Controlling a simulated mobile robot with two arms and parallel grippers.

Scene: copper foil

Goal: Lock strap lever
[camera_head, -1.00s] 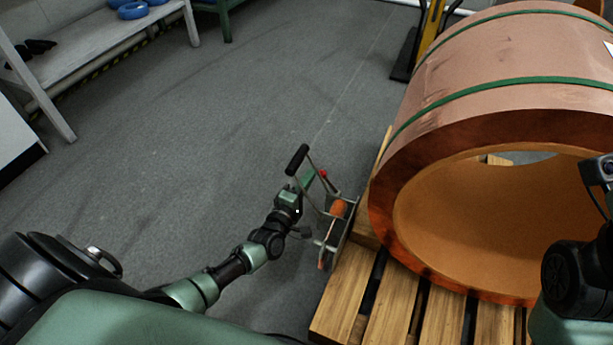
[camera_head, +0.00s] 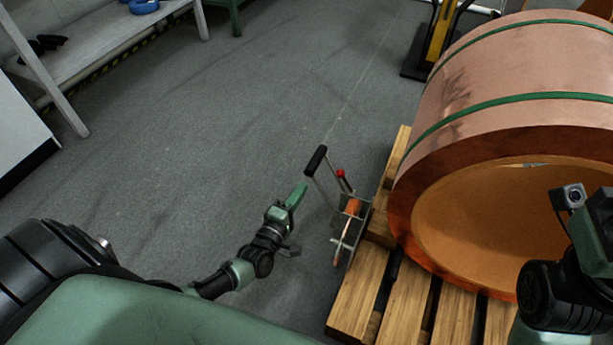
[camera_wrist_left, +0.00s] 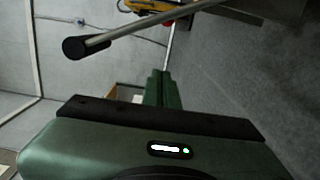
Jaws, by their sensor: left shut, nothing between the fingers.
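The strap tool has a lever with a black grip (camera_head: 316,160) and thin metal arms. Its metal frame holds an orange roll (camera_head: 352,207) and a small red knob (camera_head: 341,173), beside the pallet's left edge. My left gripper (camera_head: 298,194) is shut and empty, just left of the lever and apart from it in the head view. In the left wrist view its green fingers (camera_wrist_left: 163,90) are together, and the lever's black grip (camera_wrist_left: 76,47) shows at upper left. My right arm is at the right edge; its fingers are not visible.
A large copper coil (camera_head: 500,125) with green straps (camera_head: 520,98) lies on a wooden pallet (camera_head: 365,290) at the right. A bench (camera_head: 95,50) stands at the upper left. A yellow and black device (camera_head: 437,40) stands behind. The floor left of the tool is clear.

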